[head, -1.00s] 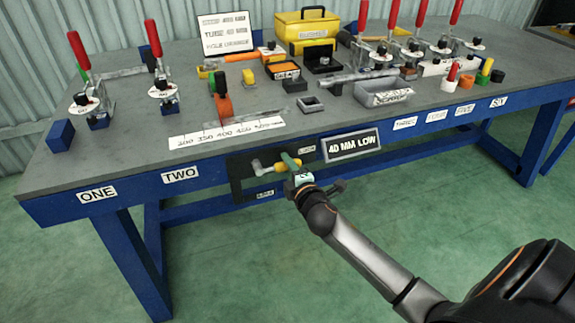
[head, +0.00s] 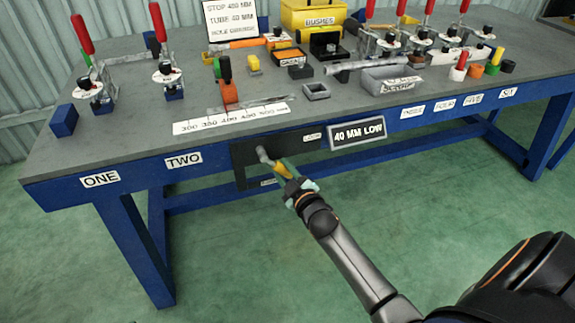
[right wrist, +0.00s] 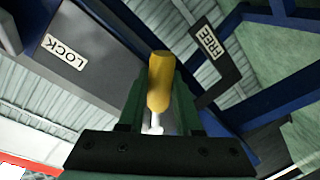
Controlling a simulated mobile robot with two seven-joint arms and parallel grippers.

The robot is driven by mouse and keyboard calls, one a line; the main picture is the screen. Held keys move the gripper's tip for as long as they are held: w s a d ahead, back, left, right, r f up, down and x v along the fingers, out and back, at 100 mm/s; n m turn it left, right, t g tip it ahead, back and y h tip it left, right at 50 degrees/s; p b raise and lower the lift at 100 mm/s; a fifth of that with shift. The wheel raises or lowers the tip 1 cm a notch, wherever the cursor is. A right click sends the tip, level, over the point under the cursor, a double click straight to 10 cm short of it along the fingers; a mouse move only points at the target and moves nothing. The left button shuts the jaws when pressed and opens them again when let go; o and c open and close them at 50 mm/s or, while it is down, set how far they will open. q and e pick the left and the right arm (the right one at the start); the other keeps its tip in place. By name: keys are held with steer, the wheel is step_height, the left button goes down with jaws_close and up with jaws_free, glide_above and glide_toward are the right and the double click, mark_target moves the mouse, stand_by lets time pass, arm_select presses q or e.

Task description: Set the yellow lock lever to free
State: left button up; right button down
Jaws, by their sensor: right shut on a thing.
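The yellow lock lever (head: 278,167) hangs from a grey pivot (head: 262,153) on a dark plate at the bench's front edge. It slants down to the right. My right gripper (head: 289,178) is at the lever's outer end. In the right wrist view the yellow handle (right wrist: 160,82) stands between the two green fingers (right wrist: 158,105), which are shut on it. The LOCK label (right wrist: 64,52) shows at left there and the FREE label (right wrist: 208,40) at upper right. In the head view, FREE is low on the plate, partly hidden. My left gripper is out of view.
A "40 MM LOW" sign (head: 358,132) is on the bench front, just right of the plate. The bench top (head: 130,140) carries red-handled clamps (head: 162,50), a ruler strip (head: 230,118) and a grey bin (head: 392,80). The floor before the bench is clear.

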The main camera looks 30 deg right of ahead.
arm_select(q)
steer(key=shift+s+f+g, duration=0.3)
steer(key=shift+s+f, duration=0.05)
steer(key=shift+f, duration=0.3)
arm_select(e)
steer(key=shift+w+a+f+m+t, duration=0.15)
steer(key=shift+a+f+m+t, duration=0.1)
steer(key=shift+a+m, duration=0.55)
steer(key=shift+w+a+f+m+t, duration=0.15)
steer(key=shift+a+f+m, duration=0.2)
steer(key=shift+m, duration=0.8)
steer(key=shift+w+a+f+m+t, duration=0.2)
steer(key=shift+a+m, duration=0.45)
steer(key=shift+m, duration=0.3)
steer(key=c, duration=1)
jaws_free()
steer(key=o, duration=0.4)
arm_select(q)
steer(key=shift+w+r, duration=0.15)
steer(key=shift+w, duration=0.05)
arm_select(e)
steer(key=shift+s, duration=0.1)
